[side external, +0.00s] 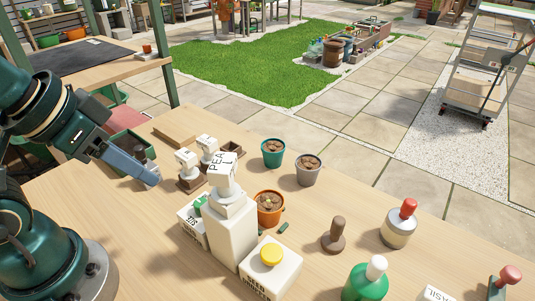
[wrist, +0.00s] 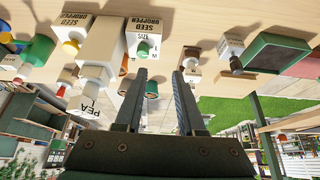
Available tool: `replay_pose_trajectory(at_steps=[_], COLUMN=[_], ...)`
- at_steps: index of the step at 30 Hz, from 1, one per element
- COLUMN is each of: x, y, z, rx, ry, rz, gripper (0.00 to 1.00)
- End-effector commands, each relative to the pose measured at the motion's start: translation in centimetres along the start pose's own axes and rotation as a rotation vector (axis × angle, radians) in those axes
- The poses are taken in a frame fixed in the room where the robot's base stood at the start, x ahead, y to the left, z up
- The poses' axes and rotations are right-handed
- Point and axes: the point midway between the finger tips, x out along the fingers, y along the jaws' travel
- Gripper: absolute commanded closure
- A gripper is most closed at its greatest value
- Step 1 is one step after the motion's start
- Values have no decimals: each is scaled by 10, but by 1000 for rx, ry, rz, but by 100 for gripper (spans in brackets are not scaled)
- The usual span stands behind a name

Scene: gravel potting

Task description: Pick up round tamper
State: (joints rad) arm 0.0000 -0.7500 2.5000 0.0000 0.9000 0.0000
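A brown, round-based piece with an upright handle (side external: 334,236) stands on the wooden table in the side view, right of the orange pot. It looks most like the round tamper, but no label confirms this. I cannot pick it out surely in the wrist view. My gripper (side external: 152,178) is over the left part of the table, well left of the brown piece and beside the small stamps. The wrist view shows its two fingers (wrist: 162,80) apart with nothing between them.
The tall white block (side external: 232,235) with a PEA-marked top stands between my gripper and the brown piece. Near it are a yellow-capped seed dropper (side external: 272,272), an orange pot (side external: 270,210), a red-knobbed jar (side external: 399,230) and a green bottle (side external: 364,286). A green bin (side external: 128,143) is behind my gripper.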

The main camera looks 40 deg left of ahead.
Motion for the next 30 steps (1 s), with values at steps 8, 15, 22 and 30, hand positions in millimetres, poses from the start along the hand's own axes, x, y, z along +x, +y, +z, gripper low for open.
replay_pose_trajectory(at_steps=[8,15,22,30], x=[0,-10,-14,19], y=[0,-1,17,71], z=[0,-28,-96,-157], rx=[0,-30,3,99], ry=[0,85,144,134], rz=[0,-4,34,106], gripper=[38,38,38,38])
